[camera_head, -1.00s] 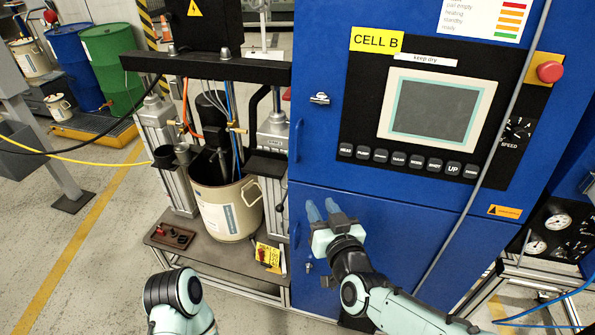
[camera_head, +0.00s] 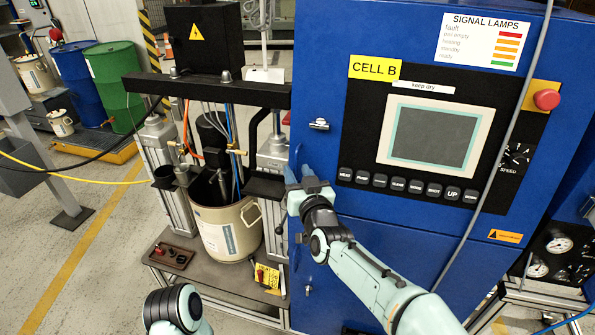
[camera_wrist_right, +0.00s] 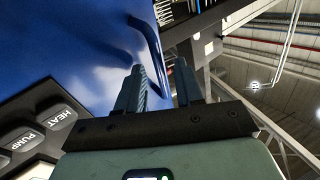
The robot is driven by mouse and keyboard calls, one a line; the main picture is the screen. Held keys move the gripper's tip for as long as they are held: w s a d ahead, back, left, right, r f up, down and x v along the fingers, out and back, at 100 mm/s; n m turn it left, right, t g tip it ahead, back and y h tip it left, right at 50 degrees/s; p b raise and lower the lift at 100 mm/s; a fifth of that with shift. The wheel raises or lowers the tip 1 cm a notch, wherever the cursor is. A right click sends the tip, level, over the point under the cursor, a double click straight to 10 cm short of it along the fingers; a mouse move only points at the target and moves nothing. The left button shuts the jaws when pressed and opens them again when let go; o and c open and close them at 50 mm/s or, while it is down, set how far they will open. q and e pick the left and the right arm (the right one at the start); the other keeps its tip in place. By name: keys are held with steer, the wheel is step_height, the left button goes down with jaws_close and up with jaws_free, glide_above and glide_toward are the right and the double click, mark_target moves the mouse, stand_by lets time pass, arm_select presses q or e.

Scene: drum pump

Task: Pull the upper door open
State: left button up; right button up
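The upper door (camera_head: 333,92) is the blue front of the CELL B cabinet and looks closed. Its blue bar handle (camera_wrist_right: 146,38) is upright near the door's left edge; in the head view the gripper partly covers it. My right gripper (camera_head: 298,171) is raised to the lower part of this handle. In the right wrist view its two fingers (camera_wrist_right: 160,66) are apart, and the handle's near end shows between or just beyond the tips; I cannot tell if they touch it. Only a link of my left arm shows at the bottom of the head view; its gripper is out of view.
A control panel (camera_head: 367,115) with screen and button row is right of the handle. A grey cable crosses the cabinet front. The pump frame (camera_head: 215,91) with a beige drum (camera_head: 226,228) stands close on the left. The lower door (camera_head: 350,300) is below.

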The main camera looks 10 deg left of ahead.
steer(key=shift+w+a, duration=0.15)
steer(key=shift+w, duration=0.15)
jaws_close()
stand_by(1.3)
